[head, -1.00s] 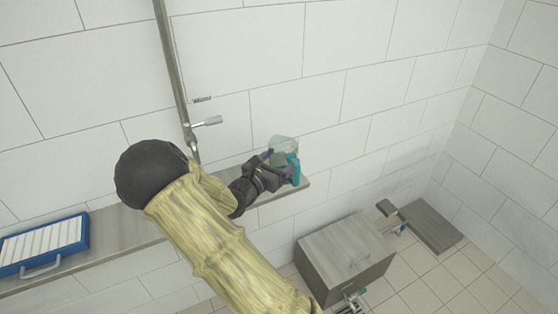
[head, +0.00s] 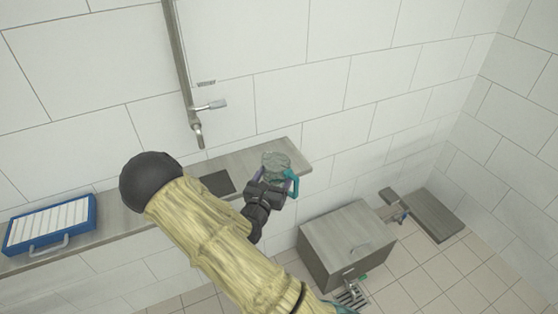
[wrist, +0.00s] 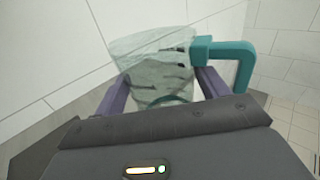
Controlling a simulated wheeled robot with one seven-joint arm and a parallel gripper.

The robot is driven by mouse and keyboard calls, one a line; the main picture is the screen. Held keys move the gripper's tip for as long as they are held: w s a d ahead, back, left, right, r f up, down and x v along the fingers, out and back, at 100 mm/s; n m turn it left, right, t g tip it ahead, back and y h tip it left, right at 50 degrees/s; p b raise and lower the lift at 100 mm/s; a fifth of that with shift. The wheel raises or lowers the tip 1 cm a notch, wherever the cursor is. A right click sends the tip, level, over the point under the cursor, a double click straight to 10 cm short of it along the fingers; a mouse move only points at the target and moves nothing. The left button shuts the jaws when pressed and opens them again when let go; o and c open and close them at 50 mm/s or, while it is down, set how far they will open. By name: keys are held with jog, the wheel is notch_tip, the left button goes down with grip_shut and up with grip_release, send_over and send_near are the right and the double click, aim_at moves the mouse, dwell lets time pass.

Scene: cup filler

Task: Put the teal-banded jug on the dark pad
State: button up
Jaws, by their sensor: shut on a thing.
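The jug (head: 279,163) is clear, greenish glass with a teal handle (head: 295,184) on its right. My gripper (head: 272,178) is shut on it, and the jug looks upright or only slightly tilted. In the wrist view the jug (wrist: 150,52) sits between the two purple fingers of my gripper (wrist: 162,88), with the teal handle (wrist: 240,62) beside the right finger. The jug is at the right end of the shelf, and I cannot tell whether it touches it. The dark pad (head: 217,183) lies on the shelf, left of the jug, bare where it shows.
A tap (head: 198,138) on a metal column stands above the shelf (head: 240,162), near the pad. A blue tray with white slats (head: 50,228) is on the shelf's left end. A grey cabinet (head: 345,240) stands on the floor to the right.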

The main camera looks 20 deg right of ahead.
jog(key=s+a+f+n+t+y, duration=0.2)
jog(key=a+f+n+y, duration=0.2)
jog(key=f, duration=0.6)
jog(key=s+a+f+n+t+y, duration=0.2)
jog(key=s+a+f+n+y, duration=0.1)
jog(key=a+f+y, duration=0.3)
notch_tip(320, 180, down, 4)
jog(key=shift+s+r+n+t+y, duration=0.1)
jog(key=shift+s+n+t+y, duration=0.25)
jog(key=shift+n+y, duration=0.65)
jog(key=shift+w, duration=0.1)
